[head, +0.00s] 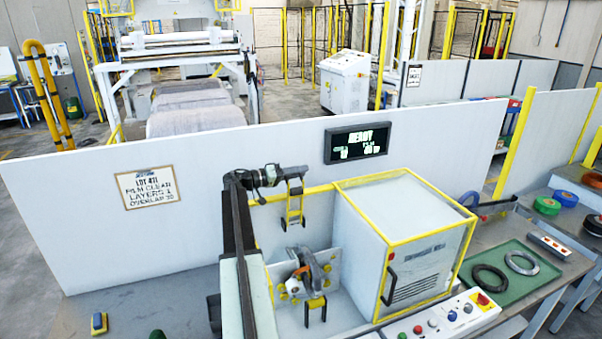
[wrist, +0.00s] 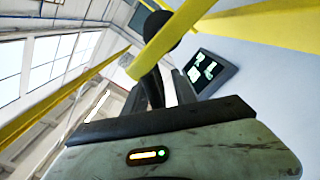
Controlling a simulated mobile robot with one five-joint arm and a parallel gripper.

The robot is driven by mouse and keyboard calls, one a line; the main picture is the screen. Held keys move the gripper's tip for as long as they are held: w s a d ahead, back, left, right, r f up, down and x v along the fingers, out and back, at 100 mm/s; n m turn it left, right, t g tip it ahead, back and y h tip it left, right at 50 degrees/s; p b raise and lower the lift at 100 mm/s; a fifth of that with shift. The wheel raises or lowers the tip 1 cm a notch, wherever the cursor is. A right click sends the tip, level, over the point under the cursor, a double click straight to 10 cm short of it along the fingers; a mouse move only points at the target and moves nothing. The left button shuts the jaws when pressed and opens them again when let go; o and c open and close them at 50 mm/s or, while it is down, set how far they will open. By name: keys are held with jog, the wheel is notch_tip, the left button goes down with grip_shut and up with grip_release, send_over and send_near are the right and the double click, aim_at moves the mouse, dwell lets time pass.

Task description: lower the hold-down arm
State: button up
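A yellow-and-black hinged piece, which looks like the hold-down arm (head: 295,204), stands above the coil (head: 312,268) in its roller cradle. It is apart from the coil. My gripper (head: 292,172) is at its upper end, small and dark against the white panel. In the wrist view a yellow bar (wrist: 185,28) crosses close in front of my gripper (wrist: 162,65), with a black round knob (wrist: 165,30) partly behind it. The two dark fingers show a light gap between them lower down. Their tips are hidden by the bar, so whether they grip anything is unclear.
A white cabinet with yellow edges (head: 415,235) stands right of the coil. A control box with buttons (head: 445,318) is in front. The white panel (head: 90,215) with a display (head: 357,142) stands close behind my gripper.

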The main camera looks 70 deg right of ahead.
jog(key=shift+s+d, duration=0.15)
jog(key=shift+s, duration=0.05)
grip_shut()
dwell(1.3)
